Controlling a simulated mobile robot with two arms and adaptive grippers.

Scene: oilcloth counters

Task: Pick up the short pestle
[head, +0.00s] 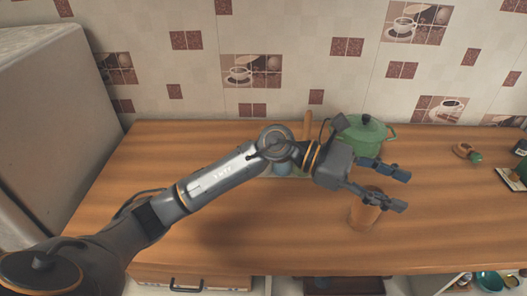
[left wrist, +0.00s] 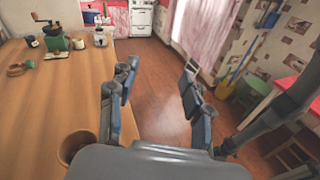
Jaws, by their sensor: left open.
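My left gripper (head: 403,189) is open above the wooden counter (head: 240,245), with its fingers pointing right. In the left wrist view its two fingers (left wrist: 160,68) are spread with nothing between them. A brown wooden cup-shaped vessel (head: 364,216) stands on the counter below the fingers, partly covered by one of them. It also shows in the left wrist view (left wrist: 72,146), left of the gripper. I cannot make out a short pestle for certain. An upright wooden piece (head: 307,124) stands behind my left arm, its lower part hidden. My right gripper is not in view.
A green lidded pot (head: 363,134) stands behind the gripper near the tiled wall. A small brown and green item (head: 467,152) lies at the far right. A green grinder (left wrist: 54,38) stands farther along the counter. The counter's front right is bare.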

